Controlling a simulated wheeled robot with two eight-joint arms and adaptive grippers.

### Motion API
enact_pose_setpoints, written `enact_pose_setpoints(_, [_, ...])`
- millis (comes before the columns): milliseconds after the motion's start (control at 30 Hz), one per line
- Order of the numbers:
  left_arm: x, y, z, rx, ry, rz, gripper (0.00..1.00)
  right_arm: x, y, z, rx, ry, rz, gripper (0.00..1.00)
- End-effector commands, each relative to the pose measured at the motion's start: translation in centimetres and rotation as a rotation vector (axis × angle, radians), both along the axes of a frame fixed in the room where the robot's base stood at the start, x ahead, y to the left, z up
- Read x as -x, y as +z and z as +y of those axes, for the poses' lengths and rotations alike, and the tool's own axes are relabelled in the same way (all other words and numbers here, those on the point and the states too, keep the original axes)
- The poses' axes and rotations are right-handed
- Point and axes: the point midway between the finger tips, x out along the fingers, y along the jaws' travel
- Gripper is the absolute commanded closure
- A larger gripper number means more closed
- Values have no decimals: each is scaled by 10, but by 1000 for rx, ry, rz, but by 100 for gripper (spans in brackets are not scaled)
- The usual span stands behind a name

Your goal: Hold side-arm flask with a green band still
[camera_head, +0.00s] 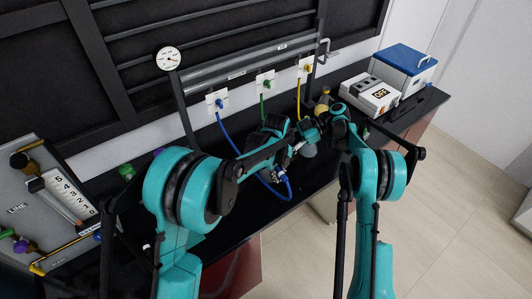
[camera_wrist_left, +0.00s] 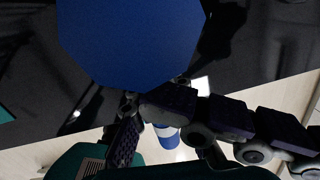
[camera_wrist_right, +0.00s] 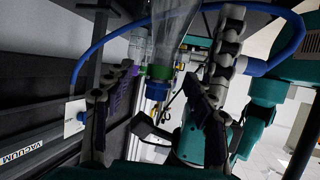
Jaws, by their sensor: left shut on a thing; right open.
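My left gripper (camera_head: 274,174) is low over the bench front, shut on what looks like the end of the blue hose (camera_head: 286,187). A large blue face (camera_wrist_left: 130,40) covers much of the left wrist view, hiding the grip.
The hose runs from a blue-knobbed wall port (camera_head: 218,103). Green (camera_head: 265,85) and yellow (camera_head: 306,69) ports stand beside it. A yellow-banded vessel (camera_head: 322,107), a grey device (camera_head: 370,95) and a blue-lidded box (camera_head: 405,67) stand to the right. A rack panel (camera_head: 50,205) is at left.

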Motion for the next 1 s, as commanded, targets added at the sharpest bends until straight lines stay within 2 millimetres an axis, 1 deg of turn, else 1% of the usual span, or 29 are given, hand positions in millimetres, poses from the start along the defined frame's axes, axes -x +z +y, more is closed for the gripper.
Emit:
enact_pose_setpoints(100, [0,0,0,0,1,0,100,-3,4,-9,0,1,0,42])
enact_pose_setpoints(200, [0,0,0,0,0,0,100,-4,6,-13,0,2,1,42])
enact_pose_setpoints(567, [1,0,-1,0,0,0,100,-4,6,-13,0,1,0,42])
enact_pose_setpoints(733, [7,0,-6,0,-2,0,100,-4,4,-13,0,1,0,42])
enact_pose_setpoints(1000, [25,0,-21,0,-2,0,100,-4,2,-13,0,1,0,42])
